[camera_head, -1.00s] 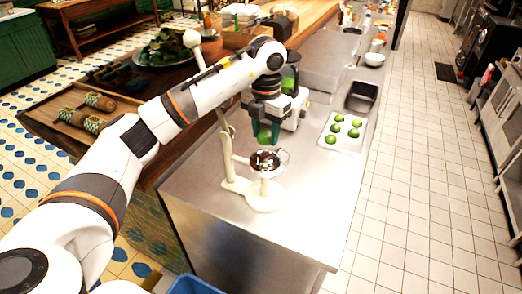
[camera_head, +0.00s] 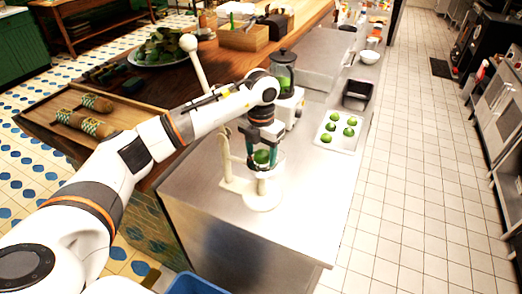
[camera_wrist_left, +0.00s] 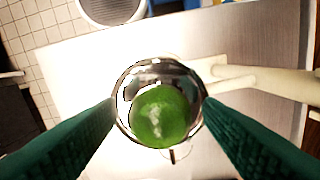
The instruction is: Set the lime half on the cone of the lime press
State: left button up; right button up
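The lime press has a white base (camera_head: 262,200), an upright post, a raised lever with a white ball knob (camera_head: 188,42), and a shiny metal cup (camera_wrist_left: 160,72). The green lime half (camera_wrist_left: 160,115) sits dome up inside the cup, a little toward the lower side in the left wrist view. It also shows in the head view (camera_head: 262,157). The cone is hidden beneath it. My left gripper (camera_head: 262,163) is over the cup, its two green fingers spread on either side of the lime with gaps between. My right gripper is not in view.
A white tray (camera_head: 325,138) with several limes lies to the right on the steel counter (camera_head: 310,190). A blender (camera_head: 283,75) stands behind the press, and a dark pan (camera_head: 358,94) farther right. The counter right of the press is clear.

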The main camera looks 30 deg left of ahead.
aim_at(262, 152)
pick_arm(q)
jog(key=shift+o, duration=0.2)
jog(key=shift+r, duration=0.35)
notch_tip(262, 152, up, 7)
jog(key=b, duration=0.3)
jog(key=shift+w+f, duration=0.1)
notch_tip(262, 152, up, 5)
jog(key=shift+f, duration=0.1)
